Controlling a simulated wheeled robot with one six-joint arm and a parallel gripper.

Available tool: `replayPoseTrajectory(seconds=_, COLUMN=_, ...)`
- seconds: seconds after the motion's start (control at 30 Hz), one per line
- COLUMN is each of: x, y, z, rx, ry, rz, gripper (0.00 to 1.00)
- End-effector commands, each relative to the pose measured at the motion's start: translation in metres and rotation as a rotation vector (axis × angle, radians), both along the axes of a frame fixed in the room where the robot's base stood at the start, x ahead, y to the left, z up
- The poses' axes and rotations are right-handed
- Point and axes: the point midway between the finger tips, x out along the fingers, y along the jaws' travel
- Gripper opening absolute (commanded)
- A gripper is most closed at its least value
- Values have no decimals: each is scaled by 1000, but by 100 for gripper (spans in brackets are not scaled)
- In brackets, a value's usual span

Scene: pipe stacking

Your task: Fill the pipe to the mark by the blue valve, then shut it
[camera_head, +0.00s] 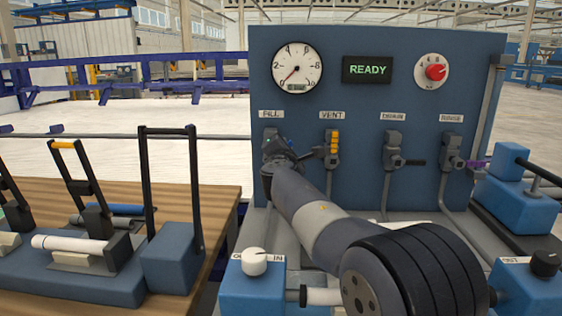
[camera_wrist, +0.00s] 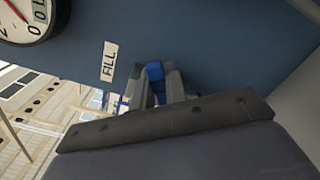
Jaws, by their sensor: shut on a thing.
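The blue valve handle (camera_wrist: 155,72) sits under the FILL label on the blue panel (camera_head: 350,100). In the wrist view my gripper (camera_wrist: 160,85) is shut on it. In the head view my gripper (camera_head: 281,152) is at the FILL valve, and my arm hides most of the handle. The round gauge (camera_head: 297,66) has its red needle pointing to the lower left. The display (camera_head: 367,69) reads READY. A white pipe (camera_head: 322,297) runs from the IN block (camera_head: 250,290) behind my arm; most of it is hidden. I see no fill mark.
The yellow VENT valve (camera_head: 333,143), black DRAIN valve (camera_head: 394,150) and purple-handled RINSE valve (camera_head: 452,152) stand right of my gripper. A red knob (camera_head: 436,72) is above. A wooden bench (camera_head: 215,205) with clamps lies left; the OUT block (camera_head: 530,290) is lower right.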

Motion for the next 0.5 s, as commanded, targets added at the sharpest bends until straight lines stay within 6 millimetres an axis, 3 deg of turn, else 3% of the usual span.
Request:
replayPoseTrajectory(seconds=0.03, x=0, y=-2, z=-10, rx=46, ry=-3, rz=0, gripper=0)
replayPoseTrajectory(seconds=0.5, x=0, y=-11, z=-29, rx=455, ry=-15, rz=0, gripper=0)
